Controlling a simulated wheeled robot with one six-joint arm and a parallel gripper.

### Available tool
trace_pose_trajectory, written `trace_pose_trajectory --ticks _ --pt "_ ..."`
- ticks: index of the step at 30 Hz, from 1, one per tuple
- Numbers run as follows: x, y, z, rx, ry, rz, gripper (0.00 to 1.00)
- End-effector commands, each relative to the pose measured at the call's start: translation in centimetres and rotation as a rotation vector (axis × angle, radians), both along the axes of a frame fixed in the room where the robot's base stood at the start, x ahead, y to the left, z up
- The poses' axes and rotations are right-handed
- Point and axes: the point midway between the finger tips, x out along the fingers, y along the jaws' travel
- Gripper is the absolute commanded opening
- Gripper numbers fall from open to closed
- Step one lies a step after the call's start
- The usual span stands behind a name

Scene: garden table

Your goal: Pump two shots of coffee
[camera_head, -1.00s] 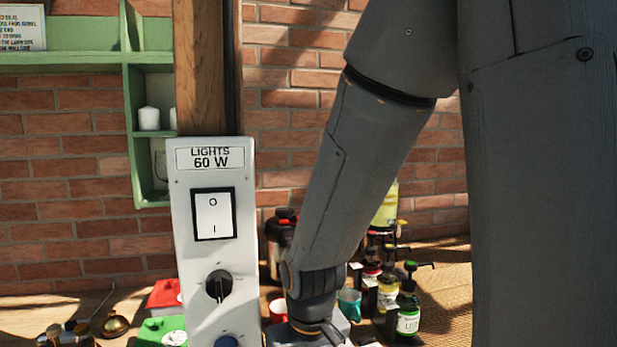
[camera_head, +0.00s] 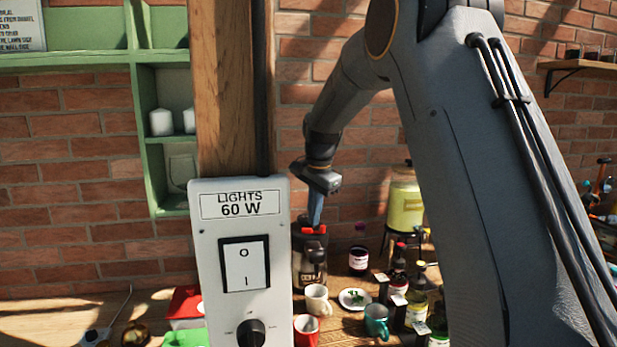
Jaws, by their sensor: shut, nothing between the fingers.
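A dark pump pot (camera_head: 310,265) with a red piece on its top stands on the table against the brick wall. Part of it is hidden behind the white lights panel. My gripper (camera_head: 316,217) points down right over the pot's red top. Its fingers are shut with nothing between them. I cannot tell whether the fingertips touch the red top. A white mug (camera_head: 317,299) stands in front of the pot. A red mug (camera_head: 305,331) stands nearer, and a teal mug (camera_head: 377,321) stands to the right.
The white lights panel (camera_head: 268,325) on a wooden post (camera_head: 222,100) blocks the left foreground. Several bottles (camera_head: 417,290), some with pumps, stand right of the mugs. A yellow dispenser (camera_head: 405,203) stands behind them. A small plate (camera_head: 355,299) lies between the mugs.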

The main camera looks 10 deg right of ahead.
Motion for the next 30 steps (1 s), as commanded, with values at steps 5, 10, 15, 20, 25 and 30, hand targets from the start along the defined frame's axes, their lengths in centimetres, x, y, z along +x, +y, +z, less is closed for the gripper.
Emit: trace_pose_trajectory --ticks 5,10,15,20,25,30 --pt "5.4 0.0 3.8 0.06 -0.012 -0.237 0.0" --pt "7.5 0.1 5.5 0.092 -0.016 -0.361 0.0" --pt "8.0 0.1 5.7 0.101 -0.017 -0.394 0.0" --pt "8.0 0.1 4.8 0.1 -0.018 -0.392 0.0" --pt "8.0 0.1 3.2 0.1 -0.016 -0.391 0.0" --pt "8.0 0.1 1.6 0.1 -0.018 -0.39 0.0"
